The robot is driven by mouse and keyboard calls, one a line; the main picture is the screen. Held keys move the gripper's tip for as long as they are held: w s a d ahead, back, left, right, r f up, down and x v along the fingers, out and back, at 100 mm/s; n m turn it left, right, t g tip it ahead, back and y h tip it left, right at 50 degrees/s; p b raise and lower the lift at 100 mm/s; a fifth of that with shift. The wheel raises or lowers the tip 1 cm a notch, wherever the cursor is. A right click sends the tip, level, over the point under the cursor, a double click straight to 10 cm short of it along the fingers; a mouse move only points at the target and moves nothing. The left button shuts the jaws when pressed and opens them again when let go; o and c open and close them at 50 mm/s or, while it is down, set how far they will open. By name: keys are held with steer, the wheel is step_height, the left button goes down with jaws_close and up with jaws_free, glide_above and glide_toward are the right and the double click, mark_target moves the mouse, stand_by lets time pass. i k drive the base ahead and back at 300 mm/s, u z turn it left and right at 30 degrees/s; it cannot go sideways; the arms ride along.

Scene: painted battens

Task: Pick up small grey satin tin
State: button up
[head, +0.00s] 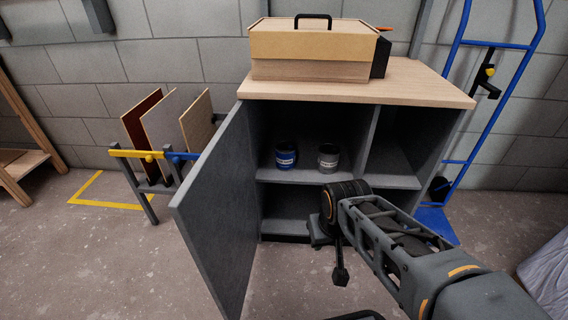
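A small grey tin (328,158) with a pale label stands upright on the upper left shelf of the grey cabinet (222,215), behind its open door. A small blue tin (286,156) with a pale label stands to its left, with a narrow gap between them. My gripper (320,232) is partly hidden by my own wrist, low in front of the cabinet and below the grey tin. It appears apart from both tins. Its fingers are not clear enough to show whether they are open or shut.
The open door (215,200) swings out on the left. A shelf divider stands right of the tins. A wooden toolbox (312,50) sits on the cabinet top. A blue hand truck (500,100) stands at right, a panel rack (160,155) at left.

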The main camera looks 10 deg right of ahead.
mark_target(328, 154)
steer(key=u, duration=2.45)
steer(key=k, duration=0.6)
steer(key=z, duration=2.45)
